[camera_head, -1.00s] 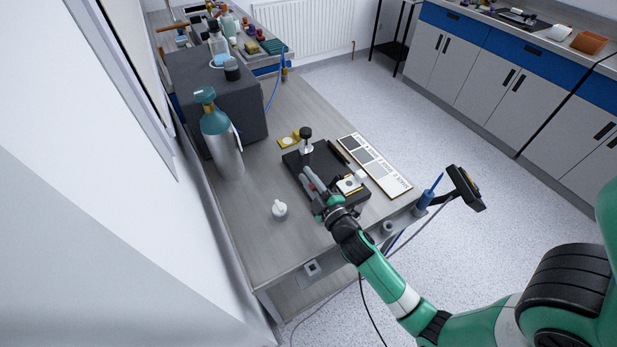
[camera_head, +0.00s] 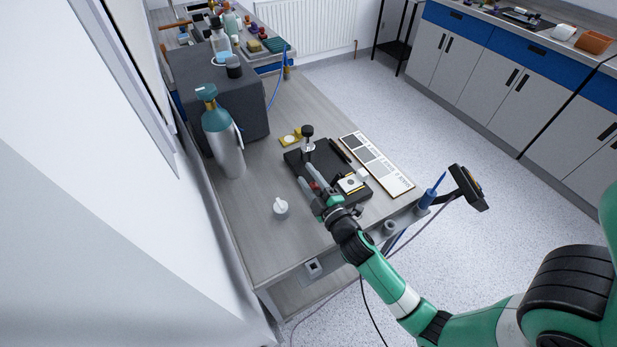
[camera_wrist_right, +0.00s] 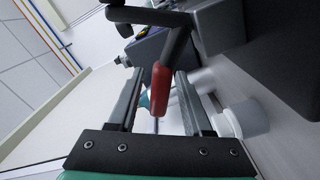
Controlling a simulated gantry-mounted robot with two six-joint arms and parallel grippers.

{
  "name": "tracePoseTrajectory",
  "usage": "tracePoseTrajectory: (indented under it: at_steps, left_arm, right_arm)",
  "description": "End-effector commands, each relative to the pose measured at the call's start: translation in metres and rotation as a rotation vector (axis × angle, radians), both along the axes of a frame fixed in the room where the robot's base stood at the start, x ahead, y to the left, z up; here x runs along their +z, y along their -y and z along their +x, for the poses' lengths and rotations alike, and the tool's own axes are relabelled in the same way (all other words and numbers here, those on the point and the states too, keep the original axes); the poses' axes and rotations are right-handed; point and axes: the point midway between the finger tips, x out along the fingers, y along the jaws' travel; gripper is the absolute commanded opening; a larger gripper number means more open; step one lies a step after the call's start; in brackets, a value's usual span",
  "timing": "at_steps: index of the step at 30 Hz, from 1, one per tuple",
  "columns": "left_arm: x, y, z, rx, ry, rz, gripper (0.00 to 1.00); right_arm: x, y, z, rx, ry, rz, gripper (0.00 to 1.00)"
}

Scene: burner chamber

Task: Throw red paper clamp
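The red paper clamp (camera_head: 314,185) is a red-tipped lever on the black burner assembly (camera_head: 322,165) near the table's front edge. In the right wrist view the red tip (camera_wrist_right: 160,88) hangs from a dark bent arm and lies between my fingers, with gaps on both sides. My right gripper (camera_head: 309,177) is open around the lever at the left side of the assembly; it also shows in the right wrist view (camera_wrist_right: 158,100). In the head view its fingers partly hide the clamp. My left gripper is not in view.
A black-knobbed post (camera_head: 307,142) rises from the assembly's back. A white-and-grey sample card (camera_head: 378,163) lies right of it. A teal-topped cylinder (camera_head: 222,140) and a dark box (camera_head: 240,100) stand further left.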

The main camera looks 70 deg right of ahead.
Motion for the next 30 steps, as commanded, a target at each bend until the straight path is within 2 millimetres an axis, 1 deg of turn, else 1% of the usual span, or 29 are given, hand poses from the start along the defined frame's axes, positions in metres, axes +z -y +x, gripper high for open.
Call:
tracePoseTrajectory:
  at_steps: [5,8,11,12,18,21,25,30]
  left_arm:
    - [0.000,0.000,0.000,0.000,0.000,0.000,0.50]
    - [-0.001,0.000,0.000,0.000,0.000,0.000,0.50]
    - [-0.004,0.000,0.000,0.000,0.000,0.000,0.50]
    - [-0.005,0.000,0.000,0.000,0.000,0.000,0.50]
    - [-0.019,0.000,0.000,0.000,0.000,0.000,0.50]
    - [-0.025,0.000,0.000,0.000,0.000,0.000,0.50]
    - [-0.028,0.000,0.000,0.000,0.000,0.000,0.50]
    - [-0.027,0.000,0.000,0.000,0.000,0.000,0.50]
  right_arm:
    - [0.000,-0.001,-0.001,0.000,0.001,0.001,0.50]
    - [-0.001,-0.005,-0.007,0.001,-0.001,0.001,0.50]
    - [-0.002,-0.016,-0.020,0.002,-0.001,0.001,0.50]
    - [-0.002,-0.021,-0.028,0.002,-0.002,0.001,0.50]
    - [-0.005,-0.051,-0.066,0.005,-0.002,0.000,0.50]
    - [-0.004,-0.062,-0.080,0.004,-0.002,0.000,0.50]
    - [-0.002,-0.069,-0.091,0.003,0.000,0.001,0.50]
    - [0.001,-0.070,-0.093,0.000,0.001,-0.001,0.50]
